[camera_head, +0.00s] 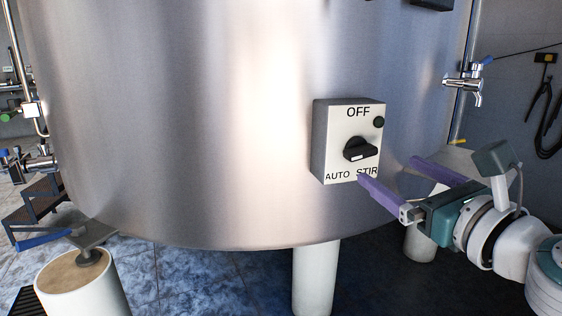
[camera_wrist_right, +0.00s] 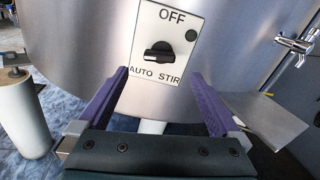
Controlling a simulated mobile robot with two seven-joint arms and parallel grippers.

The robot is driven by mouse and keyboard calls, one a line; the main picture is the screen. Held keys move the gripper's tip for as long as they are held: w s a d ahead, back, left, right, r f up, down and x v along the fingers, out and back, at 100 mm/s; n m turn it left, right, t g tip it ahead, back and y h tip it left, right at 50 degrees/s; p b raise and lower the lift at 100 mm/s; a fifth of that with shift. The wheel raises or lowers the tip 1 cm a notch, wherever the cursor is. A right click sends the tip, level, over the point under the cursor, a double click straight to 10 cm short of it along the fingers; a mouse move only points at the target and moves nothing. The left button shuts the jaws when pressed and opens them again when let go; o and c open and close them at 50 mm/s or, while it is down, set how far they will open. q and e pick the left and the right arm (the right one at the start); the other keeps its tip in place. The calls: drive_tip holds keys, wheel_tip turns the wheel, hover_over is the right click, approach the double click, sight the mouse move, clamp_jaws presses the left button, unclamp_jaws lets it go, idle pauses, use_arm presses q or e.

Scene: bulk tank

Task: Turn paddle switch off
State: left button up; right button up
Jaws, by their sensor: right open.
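The paddle switch box (camera_head: 320,150) is a pale panel mounted on the steel tank wall. It is marked OFF at the top, AUTO at lower left and STIR at lower right. Its black knob (camera_head: 360,149) has a white mark on its front edge, which faces down toward the lower labels. The knob also shows in the right wrist view (camera_wrist_right: 158,54). My right gripper (camera_head: 388,171) is open, with purple fingers, just below and right of the knob and not around it. In the right wrist view the panel lies ahead between and above the fingertips (camera_wrist_right: 158,72). My left gripper is out of view.
The big steel tank (camera_head: 180,120) fills the view behind the box and stands on pale legs (camera_head: 315,278). A tap (camera_head: 474,84) is at the right. A blue-handled valve (camera_head: 45,239) and steps (camera_head: 35,200) are at the left. The space before the panel is clear.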

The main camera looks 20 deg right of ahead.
sight(365, 156)
drive_tip(key=w, duration=0.2)
drive_tip(key=w+b, duration=0.1)
drive_tip(key=w, duration=0.5)
drive_tip(key=shift+d, duration=0.3)
drive_tip(key=shift+c, duration=0.4)
drive_tip(key=c, duration=1.3)
